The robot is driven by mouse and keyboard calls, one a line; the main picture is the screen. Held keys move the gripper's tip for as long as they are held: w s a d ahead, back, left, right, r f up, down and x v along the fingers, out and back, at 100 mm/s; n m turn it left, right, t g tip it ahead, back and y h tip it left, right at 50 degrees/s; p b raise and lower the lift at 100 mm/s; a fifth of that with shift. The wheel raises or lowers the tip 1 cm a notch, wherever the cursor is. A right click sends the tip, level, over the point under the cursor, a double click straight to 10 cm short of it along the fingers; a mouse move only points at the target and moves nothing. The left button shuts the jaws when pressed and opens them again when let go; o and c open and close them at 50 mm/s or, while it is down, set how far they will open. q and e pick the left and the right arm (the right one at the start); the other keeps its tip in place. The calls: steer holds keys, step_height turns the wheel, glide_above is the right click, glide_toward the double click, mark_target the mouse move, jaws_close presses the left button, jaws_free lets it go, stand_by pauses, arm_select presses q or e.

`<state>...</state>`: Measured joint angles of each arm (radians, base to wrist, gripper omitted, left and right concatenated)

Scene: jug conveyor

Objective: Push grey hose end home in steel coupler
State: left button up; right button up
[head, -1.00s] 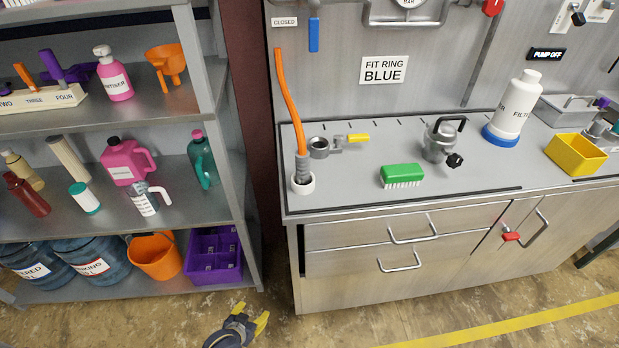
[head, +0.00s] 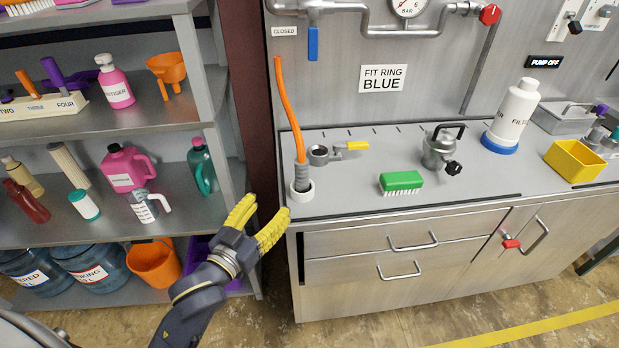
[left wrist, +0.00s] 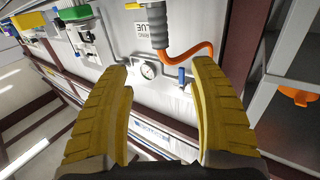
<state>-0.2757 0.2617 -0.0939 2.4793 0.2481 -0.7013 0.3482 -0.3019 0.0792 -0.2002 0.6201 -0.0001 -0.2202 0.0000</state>
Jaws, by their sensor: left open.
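The grey ribbed hose end (head: 301,177) stands upright in a white round holder (head: 302,192) at the left of the bench, with its orange hose (head: 287,105) rising above it. It also shows in the left wrist view (left wrist: 157,28) beyond the fingers. The steel coupler (head: 319,156), a ring with a yellow lever (head: 357,146), sits on the bench just right of the hose end. My left gripper (head: 267,206) is open and empty, left of the holder by the bench's left end. Its yellow fingers frame the left wrist view (left wrist: 162,64). My right gripper is not in view.
A green brush (head: 401,181) and a steel pot-like fitting (head: 441,150) stand right of the coupler. A loaded shelf (head: 237,178) rises close on the left. The wall carries pipes, a gauge (head: 408,6) and a "FIT RING BLUE" sign (head: 385,78).

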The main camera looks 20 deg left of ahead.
mark_target(298, 169)
arm_select(q)
steer(key=x, duration=1.7)
steer(key=shift+w+r, duration=0.15)
steer(key=shift+r, duration=0.25)
steer(key=shift+c, duration=0.4)
jaws_close()
